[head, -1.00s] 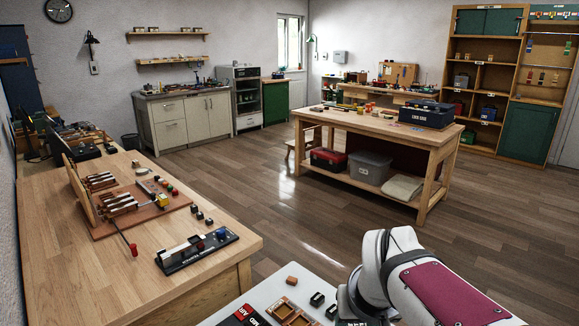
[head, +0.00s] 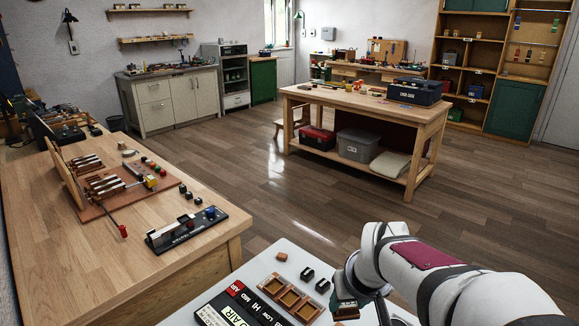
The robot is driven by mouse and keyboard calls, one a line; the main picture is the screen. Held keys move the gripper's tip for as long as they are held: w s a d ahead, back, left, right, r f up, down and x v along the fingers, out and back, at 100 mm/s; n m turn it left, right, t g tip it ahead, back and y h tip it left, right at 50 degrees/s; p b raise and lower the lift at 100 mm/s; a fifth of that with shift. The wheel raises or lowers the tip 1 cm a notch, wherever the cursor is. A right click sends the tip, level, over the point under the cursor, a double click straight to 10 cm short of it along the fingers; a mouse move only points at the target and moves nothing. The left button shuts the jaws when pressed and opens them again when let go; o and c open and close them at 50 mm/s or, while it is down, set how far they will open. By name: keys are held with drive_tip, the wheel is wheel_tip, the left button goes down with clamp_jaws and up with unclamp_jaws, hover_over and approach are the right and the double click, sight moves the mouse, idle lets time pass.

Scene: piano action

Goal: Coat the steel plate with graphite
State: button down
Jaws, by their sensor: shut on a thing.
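My gripper (head: 345,293) is low in the head view, above the pale grey worktop. It is shut on a small dark green and brown block (head: 346,309), which is partly cut off from clear view by my wrist. Left of it on the worktop lies a wooden tray with square compartments (head: 289,298). I cannot pick out the steel plate or the graphite for certain. On the wooden bench stands a black fixture (head: 187,231) with a pale block and a blue knob. Behind it a brown board (head: 115,204) carries a piano action model.
A black panel with white lettering (head: 240,306) lies at the front of the worktop. A small orange-brown block (head: 281,257) and two small black pieces (head: 314,280) sit near its far edge. A central wooden table (head: 375,101) stands beyond open floor.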

drive_tip(key=shift+m, duration=0.3)
drive_tip(key=shift+w+d+f, duration=0.3)
drive_tip(key=shift+d+f, duration=1.4)
drive_tip(key=shift+f, duration=1.6)
drive_tip(key=shift+w+d+f, duration=0.35)
drive_tip(key=shift+d+f, duration=1.4)
drive_tip(key=shift+f, duration=1.5)
drive_tip(key=shift+w+d+f, duration=0.3)
drive_tip(key=shift+d+f, duration=1.4)
drive_tip(key=shift+f, duration=1.6)
drive_tip(key=shift+w+a+f, duration=0.35)
drive_tip(key=shift+f, duration=0.25)
drive_tip(key=shift+w+a, duration=3.95)
drive_tip(key=shift+w, duration=0.05)
drive_tip(key=shift+s+d+r, duration=0.2)
drive_tip(key=shift+s+d, duration=1.95)
drive_tip(key=shift+d, duration=0.05)
drive_tip(key=shift+s+d+r, duration=0.2)
drive_tip(key=shift+s+d, duration=1.95)
wheel_tip(320, 180, up, 7)
drive_tip(key=shift+r, duration=0.15)
